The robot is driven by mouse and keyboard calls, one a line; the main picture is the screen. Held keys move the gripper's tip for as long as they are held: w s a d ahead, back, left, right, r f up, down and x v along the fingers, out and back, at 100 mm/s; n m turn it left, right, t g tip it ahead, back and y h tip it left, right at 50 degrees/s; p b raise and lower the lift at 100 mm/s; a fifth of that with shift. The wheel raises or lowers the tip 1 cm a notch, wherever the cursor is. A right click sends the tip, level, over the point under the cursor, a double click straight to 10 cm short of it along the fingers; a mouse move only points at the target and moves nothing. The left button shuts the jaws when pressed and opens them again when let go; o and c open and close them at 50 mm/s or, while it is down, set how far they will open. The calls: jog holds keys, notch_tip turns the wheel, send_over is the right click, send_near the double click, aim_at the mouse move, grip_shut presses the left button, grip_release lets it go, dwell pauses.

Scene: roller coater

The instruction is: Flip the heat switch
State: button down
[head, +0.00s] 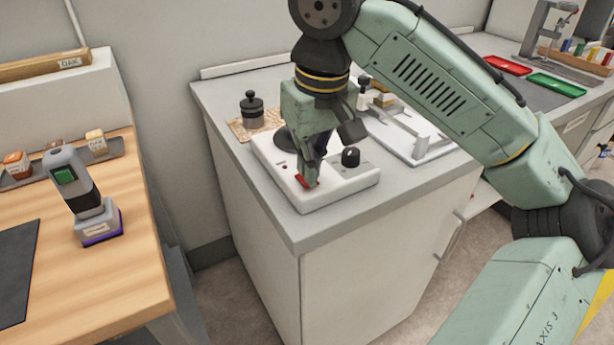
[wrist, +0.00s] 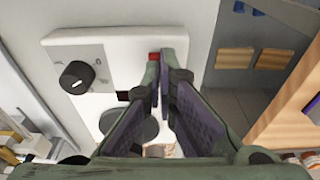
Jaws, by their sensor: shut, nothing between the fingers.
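The heat switch is a small red rocker (head: 307,181) on the front edge of a white hot-plate unit (head: 335,190) on the grey counter. In the wrist view a sliver of the red switch (wrist: 154,57) shows just beyond my fingertips. My gripper (head: 312,180) points down over the unit, with its tips at the switch. It is shut and empty; the fingertips (wrist: 166,55) meet close together in the wrist view. The fingers hide part of the switch, so I cannot tell which way it is tipped or whether they touch. A black knob (head: 350,157) sits to the right of the switch.
A black-topped weight (head: 252,109) stands on a cork mat behind the unit. A white tray-like device (head: 420,147) lies to its right. A wooden table (head: 100,275) with a handheld meter (head: 75,185) is at left, across a gap.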

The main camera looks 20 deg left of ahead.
jog(key=shift+f, duration=0.55)
jog(key=shift+r, duration=0.15)
notch_tip(320, 180, up, 7)
jog(key=p, duration=0.7)
dwell(0.6)
